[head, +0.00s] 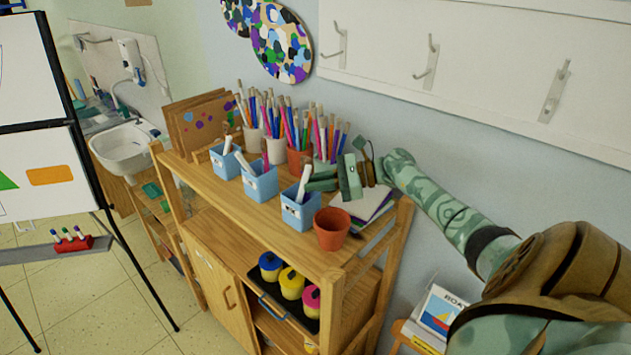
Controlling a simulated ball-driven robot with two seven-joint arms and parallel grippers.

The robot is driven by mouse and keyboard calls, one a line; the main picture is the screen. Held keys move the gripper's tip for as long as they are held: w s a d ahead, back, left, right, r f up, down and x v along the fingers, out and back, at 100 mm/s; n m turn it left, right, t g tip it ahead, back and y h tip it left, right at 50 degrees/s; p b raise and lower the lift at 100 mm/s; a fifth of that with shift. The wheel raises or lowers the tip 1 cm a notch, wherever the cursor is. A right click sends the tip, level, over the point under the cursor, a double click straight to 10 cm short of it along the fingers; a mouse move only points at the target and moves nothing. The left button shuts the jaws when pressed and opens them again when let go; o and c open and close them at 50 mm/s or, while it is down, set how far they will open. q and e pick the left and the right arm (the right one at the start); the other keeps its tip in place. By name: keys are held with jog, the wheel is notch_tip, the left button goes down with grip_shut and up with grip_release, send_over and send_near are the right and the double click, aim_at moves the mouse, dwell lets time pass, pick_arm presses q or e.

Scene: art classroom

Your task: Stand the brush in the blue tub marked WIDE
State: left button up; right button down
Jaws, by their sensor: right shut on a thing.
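Three blue tubs stand in a row on top of the wooden cabinet: a far one (224,165), a middle one (261,186) and a near one (300,214). Each has a pale mark on its front, too small to read, so I cannot tell which says WIDE. Similar pale sticks stand in the other two tubs. My left gripper is not in view.
A terracotta pot (331,229) stands right beside the near tub. Pots crowded with pencils and brushes (276,150) stand behind the tubs. A stack of paper (368,207) lies under my right wrist. Paint jars (291,283) sit on the shelf below.

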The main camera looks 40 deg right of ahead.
jog(key=c, duration=1.4)
grip_release()
jog(key=shift+o, duration=0.2)
jog(key=shift+r, duration=0.1)
